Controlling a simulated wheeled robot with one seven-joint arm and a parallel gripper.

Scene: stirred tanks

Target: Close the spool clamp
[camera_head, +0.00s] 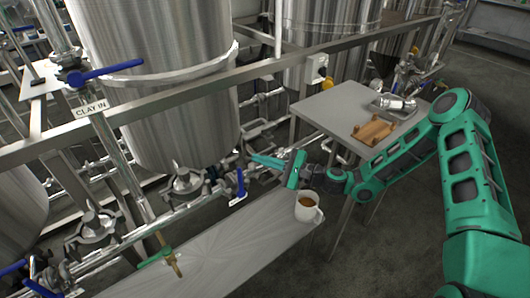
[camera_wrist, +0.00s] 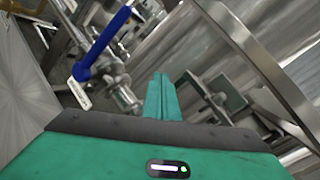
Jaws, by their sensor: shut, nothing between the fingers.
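My gripper (camera_head: 254,158) is shut and empty, its fingers held together and pointing left towards the pipework under the large tank. Its closed green fingers also show in the wrist view (camera_wrist: 160,78). Steel clamp-like fittings sit on the pipes: one under the tank outlet (camera_head: 186,183) and one lower left (camera_head: 95,224). I cannot tell which is the spool clamp, or whether it is open or shut. In the wrist view, steel pipe fittings (camera_wrist: 122,97) lie left of and beyond the fingertips, apart from them.
A blue valve handle (camera_head: 240,184) stands left of my gripper, and a blue handle also shows in the wrist view (camera_wrist: 105,42). A mug (camera_head: 307,208) stands on the steel bench (camera_head: 225,250) below. A side table (camera_head: 315,108) holds a wooden piece (camera_head: 373,131) and metal parts (camera_head: 395,103).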

